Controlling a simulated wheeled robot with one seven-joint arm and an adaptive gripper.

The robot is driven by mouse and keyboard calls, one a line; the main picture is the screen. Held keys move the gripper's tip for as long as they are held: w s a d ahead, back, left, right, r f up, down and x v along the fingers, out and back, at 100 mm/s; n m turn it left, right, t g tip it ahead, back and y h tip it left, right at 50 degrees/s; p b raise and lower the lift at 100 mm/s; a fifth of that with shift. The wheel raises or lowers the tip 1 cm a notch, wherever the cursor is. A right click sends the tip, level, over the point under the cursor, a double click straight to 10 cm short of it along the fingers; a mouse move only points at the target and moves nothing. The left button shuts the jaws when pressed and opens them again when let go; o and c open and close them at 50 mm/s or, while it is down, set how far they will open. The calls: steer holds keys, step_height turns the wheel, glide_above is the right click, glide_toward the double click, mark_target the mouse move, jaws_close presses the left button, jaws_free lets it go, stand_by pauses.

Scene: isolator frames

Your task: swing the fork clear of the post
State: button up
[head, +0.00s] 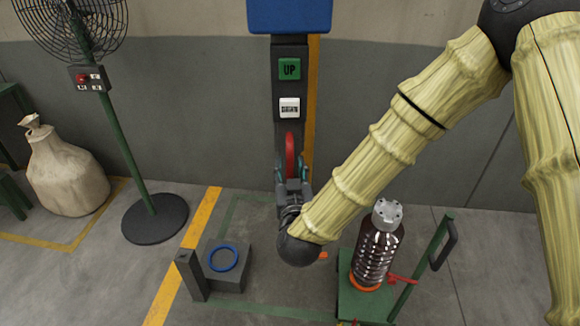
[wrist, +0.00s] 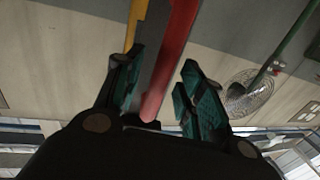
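The post (head: 290,85) is a dark upright against the wall, with a green UP sign and a smaller white label on it. A red curved bar (head: 291,152), which looks like the fork, shows at the post's lower part, above my gripper (head: 293,172). In the wrist view the red bar (wrist: 170,62) runs down between the two teal finger pads of my gripper (wrist: 163,88). The fingers are apart, with a clear gap between the bar and the right pad. Whether the left pad touches anything is unclear.
A blue box (head: 289,14) tops the post. A green cart (head: 362,302) with a dark ribbed bottle-shaped part (head: 377,252) stands at right. A grey block (head: 226,278) with a blue ring (head: 223,258) is at lower left. A fan (head: 72,25) and a sack (head: 64,175) stand farther left.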

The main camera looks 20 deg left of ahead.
steer(key=v, duration=1)
steer(key=shift+s, duration=0.3)
steer(key=s+d+f+g+h, duration=0.1)
steer(key=d+f+g, duration=0.2)
steer(key=d+f, duration=0.35)
steer(key=s+d+f+m+g+h, duration=0.15)
steer(key=d+f, duration=0.25)
steer(key=f, duration=0.6)
steer(key=s+d+f+g+h, duration=0.1)
steer(key=s+d+f+g, duration=0.15)
steer(key=d+f, duration=0.45)
steer(key=s+d+f+m+g+h, duration=0.3)
steer(key=s+d+f+g, duration=0.6)
steer(key=s+d+f, duration=0.7)
steer(key=s+d, duration=0.3)
steer(key=s, duration=0.1)
steer(key=shift+f+g+p, duration=0.3)
steer(key=shift+g, duration=0.1)
steer(key=shift+d, duration=0.1)
